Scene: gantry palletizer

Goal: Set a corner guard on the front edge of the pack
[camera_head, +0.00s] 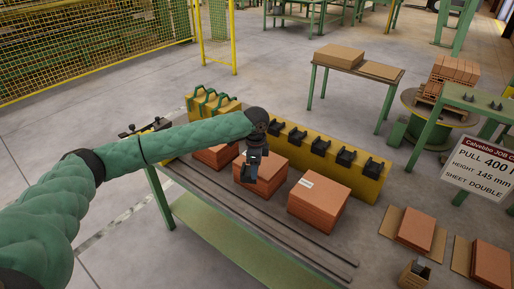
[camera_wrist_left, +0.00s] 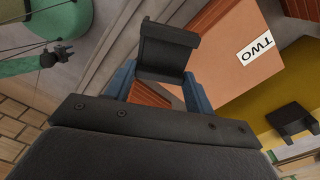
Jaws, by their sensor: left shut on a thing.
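My left gripper (camera_head: 252,172) is shut on a black angled corner guard (camera_wrist_left: 167,50), which shows between its blue fingers in the left wrist view. It hangs at the front side of the middle orange pack (camera_head: 270,181) in the head view. The left wrist view shows an orange pack (camera_wrist_left: 250,85) with a white label reading TWO, its layered front side partly hidden by the guard and fingers. I cannot tell whether the guard touches it. What looks like my right gripper (camera_wrist_left: 57,55) shows small in the left wrist view; its jaw state is unclear.
A labelled orange pack (camera_head: 318,205) stands right and another (camera_head: 216,156) left on the green bench (camera_head: 195,215). Behind them a yellow beam (camera_head: 372,187) carries several black guards (camera_head: 345,157). Bare rails run along the bench front. A sign (camera_head: 485,165) stands at right.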

